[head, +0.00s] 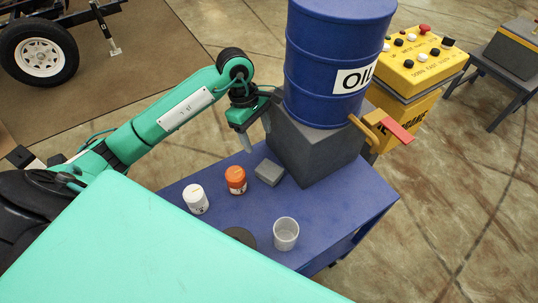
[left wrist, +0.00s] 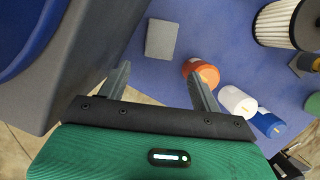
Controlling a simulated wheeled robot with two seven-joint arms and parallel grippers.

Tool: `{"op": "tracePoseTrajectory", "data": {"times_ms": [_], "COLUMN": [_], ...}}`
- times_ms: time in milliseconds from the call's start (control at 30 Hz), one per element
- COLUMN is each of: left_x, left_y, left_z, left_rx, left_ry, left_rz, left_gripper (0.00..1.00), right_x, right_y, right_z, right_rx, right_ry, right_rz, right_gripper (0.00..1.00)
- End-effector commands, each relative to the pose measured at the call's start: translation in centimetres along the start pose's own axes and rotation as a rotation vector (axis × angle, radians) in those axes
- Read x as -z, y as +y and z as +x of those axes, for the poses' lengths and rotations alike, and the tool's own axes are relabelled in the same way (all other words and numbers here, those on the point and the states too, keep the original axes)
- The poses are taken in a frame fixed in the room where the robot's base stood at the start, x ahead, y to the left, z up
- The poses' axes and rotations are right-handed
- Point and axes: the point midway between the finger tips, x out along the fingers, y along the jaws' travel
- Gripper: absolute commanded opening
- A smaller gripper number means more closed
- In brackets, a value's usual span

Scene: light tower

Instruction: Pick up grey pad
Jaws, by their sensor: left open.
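The grey pad (head: 269,172) is a small flat grey block. It lies on the blue table between the orange jar and the large dark grey block under the oil drum. It also shows in the left wrist view (left wrist: 161,38), beyond the fingertips and roughly in line with the space between them. My left gripper (head: 257,133) is open and empty, above the table and apart from the pad, near the side of the dark grey block. Its two fingers also show spread in the left wrist view (left wrist: 160,85). My right gripper is not in view.
The blue oil drum (head: 330,55) stands on the dark grey block (head: 312,150). A pleated filter (left wrist: 287,24) shows in the wrist view.

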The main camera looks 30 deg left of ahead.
Motion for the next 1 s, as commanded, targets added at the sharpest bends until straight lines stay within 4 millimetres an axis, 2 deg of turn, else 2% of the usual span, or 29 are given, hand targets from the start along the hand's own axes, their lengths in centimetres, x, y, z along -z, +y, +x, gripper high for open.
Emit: {"op": "tracePoseTrajectory", "data": {"times_ms": [167,400,467,767,1000], "left_x": [-0.1,-0.1,-0.1,-0.1,-0.2], "left_y": [-0.1,-0.1,-0.1,-0.1,-0.2], "left_z": [1.7,6.3,7.2,9.5,12.6], "left_rx": [0.003,0.005,0.003,0.002,0.003], "left_ry": [-0.004,-0.005,-0.004,-0.004,-0.005], "left_rz": [-0.001,-0.002,-0.002,-0.001,-0.003], "left_gripper": [0.65,0.65,0.65,0.65,0.65], "right_x": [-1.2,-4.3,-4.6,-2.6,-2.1], "right_y": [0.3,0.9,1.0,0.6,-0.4], "right_z": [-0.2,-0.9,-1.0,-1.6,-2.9], "right_rx": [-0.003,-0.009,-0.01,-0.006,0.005], "right_ry": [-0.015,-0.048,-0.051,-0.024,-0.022], "right_rz": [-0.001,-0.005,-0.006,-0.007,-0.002], "right_gripper": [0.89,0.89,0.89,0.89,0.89]}}
